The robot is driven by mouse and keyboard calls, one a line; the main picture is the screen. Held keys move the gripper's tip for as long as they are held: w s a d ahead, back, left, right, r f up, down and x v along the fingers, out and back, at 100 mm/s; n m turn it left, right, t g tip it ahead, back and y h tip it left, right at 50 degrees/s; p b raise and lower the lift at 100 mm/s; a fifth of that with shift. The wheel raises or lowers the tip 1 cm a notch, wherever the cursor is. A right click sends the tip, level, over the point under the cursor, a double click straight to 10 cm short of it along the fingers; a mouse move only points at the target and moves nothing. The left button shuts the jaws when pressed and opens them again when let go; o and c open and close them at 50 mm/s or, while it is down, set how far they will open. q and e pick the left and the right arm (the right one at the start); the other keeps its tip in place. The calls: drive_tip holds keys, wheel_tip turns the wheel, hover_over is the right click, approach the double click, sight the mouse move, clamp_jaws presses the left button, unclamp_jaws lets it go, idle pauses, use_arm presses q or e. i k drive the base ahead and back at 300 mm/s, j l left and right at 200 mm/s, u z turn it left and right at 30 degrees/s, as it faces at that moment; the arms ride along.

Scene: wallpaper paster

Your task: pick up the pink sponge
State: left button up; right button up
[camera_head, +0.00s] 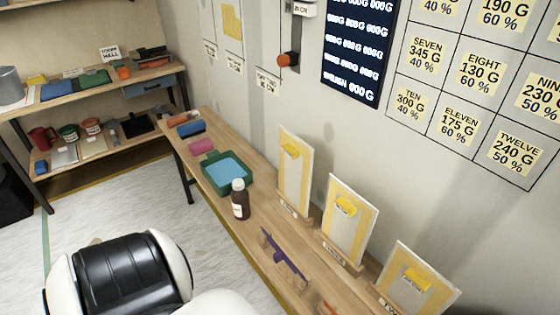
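A small pink block, which looks like the pink sponge (201,146), lies on the long narrow wooden table along the wall. It sits just behind a green tray (243,187) with a light blue inside, and in front of a blue block (191,129). No gripper covers it. Neither of my grippers shows in the head view; only white and black parts of my own body show at the bottom left.
A brown bottle (240,202) stands by the tray's near corner. A purple tool (283,258) lies nearer on the wooden table (250,232). Upright boards with yellow pieces (295,172) line the wall side. A loaded shelf (100,88) stands at the back left. The floor (115,205) left of the table is clear.

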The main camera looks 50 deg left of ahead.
sight(204, 145)
drive_tip(key=u, duration=2.2)
